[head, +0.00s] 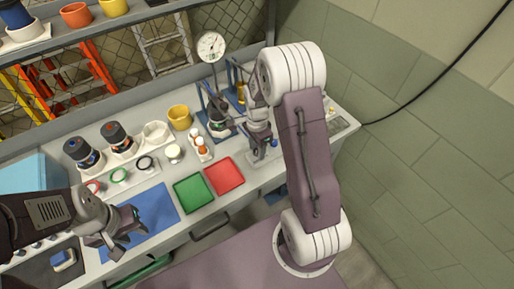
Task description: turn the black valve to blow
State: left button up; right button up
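A round white pressure gauge (211,47) stands on a thin post at the back right of the bench. Below it is a small dark fitting (218,112) that looks like the black valve; its handle position is too small to tell. My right gripper (262,148) points down just right of this fitting, with a visible gap at this angle. Its fingers are small and partly merged with the things behind, so I cannot tell whether they are open. My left gripper (126,236) is open and empty over the blue mat (158,207), far from the valve.
A green tray (193,194) and a red tray (223,176) lie at the bench front. Dark-topped containers (117,136), a yellow cup (180,117) and a small rack of bottles (200,146) stand left of the valve. A wall bounds the right side.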

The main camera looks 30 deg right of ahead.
grip_shut()
jog(key=shift+r+n, duration=0.1)
jog(key=shift+n, duration=0.2)
jog(key=shift+n+p, duration=0.65)
jog(key=shift+n, duration=0.35)
jog(key=n+p, duration=0.1)
jog(key=n, duration=0.3)
jog(key=n+p, duration=0.1)
jog(key=n, duration=0.4)
jog(key=shift+w+n+p, duration=0.1)
jog(key=shift+n+p, duration=0.3)
jog(key=n+p, duration=0.1)
jog(key=n, duration=0.4)
jog(key=shift+n, duration=0.3)
